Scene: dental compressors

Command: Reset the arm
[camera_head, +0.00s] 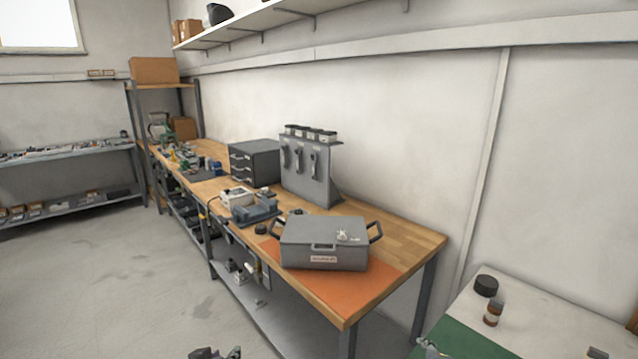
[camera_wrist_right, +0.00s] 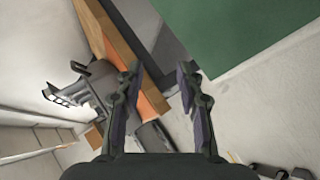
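My left gripper (camera_head: 215,353) shows only as a small dark piece at the bottom edge of the head view, over the floor in front of the bench. Most of it is cut off, and its opening is not clear. In the right wrist view my right gripper (camera_wrist_right: 160,75) has its two fingers apart with nothing between them. Behind the fingers are the bench's orange mat (camera_wrist_right: 153,98) and pale floor.
A grey case (camera_head: 325,243) with black handles sits on the orange mat (camera_head: 375,285) at the bench's near end. A grey stand (camera_head: 308,172) and a drawer unit (camera_head: 256,160) stand behind. Left floor is clear.

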